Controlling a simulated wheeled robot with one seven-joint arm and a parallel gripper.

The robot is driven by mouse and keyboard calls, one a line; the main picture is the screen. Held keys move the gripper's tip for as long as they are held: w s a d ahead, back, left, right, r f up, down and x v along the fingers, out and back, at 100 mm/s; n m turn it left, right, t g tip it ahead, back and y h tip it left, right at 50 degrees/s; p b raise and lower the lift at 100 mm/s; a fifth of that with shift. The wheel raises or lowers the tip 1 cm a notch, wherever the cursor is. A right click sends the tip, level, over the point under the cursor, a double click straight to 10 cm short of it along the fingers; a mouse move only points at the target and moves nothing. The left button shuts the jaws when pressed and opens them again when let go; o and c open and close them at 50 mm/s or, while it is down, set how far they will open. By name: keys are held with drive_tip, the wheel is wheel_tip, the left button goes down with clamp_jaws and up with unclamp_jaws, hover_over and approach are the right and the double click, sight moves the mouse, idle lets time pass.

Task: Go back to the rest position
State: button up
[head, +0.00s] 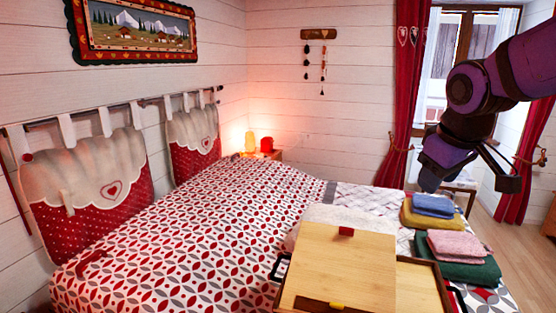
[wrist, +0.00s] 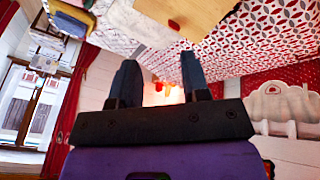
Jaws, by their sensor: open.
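My gripper (wrist: 160,85) is open and empty, its two dark fingers apart in the wrist view. In the head view my purple arm comes in from the upper right, and the gripper (head: 505,165) hangs in the air above the right side of the bed, in front of the window. Nothing touches its fingers. The bed (head: 180,225) has a red, grey and white patterned cover and also shows upside down in the wrist view (wrist: 240,45).
A glowing lamp (head: 250,142) stands beyond the bed. Floor (head: 515,240) shows at right.

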drive_tip(key=s+d+m, duration=0.1)
drive_tip(key=s+m, duration=0.4)
drive_tip(key=s, duration=1.2)
drive_tip(key=shift+r+t+y, duration=0.3)
drive_tip(key=shift+r+y, duration=0.1)
drive_tip(key=shift+w+d, duration=0.1)
idle(0.6)
